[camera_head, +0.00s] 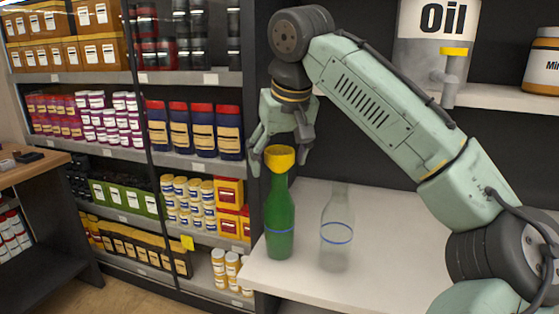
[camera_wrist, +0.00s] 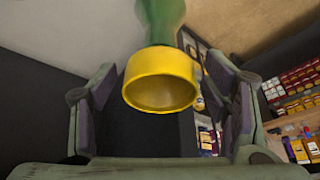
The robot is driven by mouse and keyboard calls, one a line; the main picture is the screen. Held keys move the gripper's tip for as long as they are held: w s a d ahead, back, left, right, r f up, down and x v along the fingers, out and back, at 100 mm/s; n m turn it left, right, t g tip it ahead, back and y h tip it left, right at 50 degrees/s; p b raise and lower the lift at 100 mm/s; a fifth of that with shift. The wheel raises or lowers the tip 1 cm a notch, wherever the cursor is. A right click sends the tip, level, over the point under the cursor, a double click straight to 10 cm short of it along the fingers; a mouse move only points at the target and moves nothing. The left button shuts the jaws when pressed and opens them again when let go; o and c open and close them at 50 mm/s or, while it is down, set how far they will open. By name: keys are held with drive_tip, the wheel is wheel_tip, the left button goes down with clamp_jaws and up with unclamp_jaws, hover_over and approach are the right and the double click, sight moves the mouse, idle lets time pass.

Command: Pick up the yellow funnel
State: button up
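The yellow funnel (camera_head: 279,158) sits on the mouth of a green bottle (camera_head: 279,215), which stands upright on a white counter. My gripper (camera_head: 283,143) is just above the funnel and points down at it. In the wrist view the funnel (camera_wrist: 162,80) shows its wide round opening between the two spread fingers of my gripper (camera_wrist: 165,105). Gaps show on both sides, so the fingers do not touch it. The green bottle (camera_wrist: 162,20) shows behind the funnel in the wrist view. The lower part of the funnel is hidden by its own rim there.
A clear bottle with a blue ring (camera_head: 337,225) stands on the white counter (camera_head: 400,255), to the right of the green bottle. An oil container (camera_head: 437,45) with a yellow-handled tap is on the upper shelf. Stocked shelves (camera_head: 190,80) fill the left.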

drive_tip(key=c, duration=1)
drive_tip(key=shift+r, duration=0.1)
drive_tip(key=shift+c, duration=0.2)
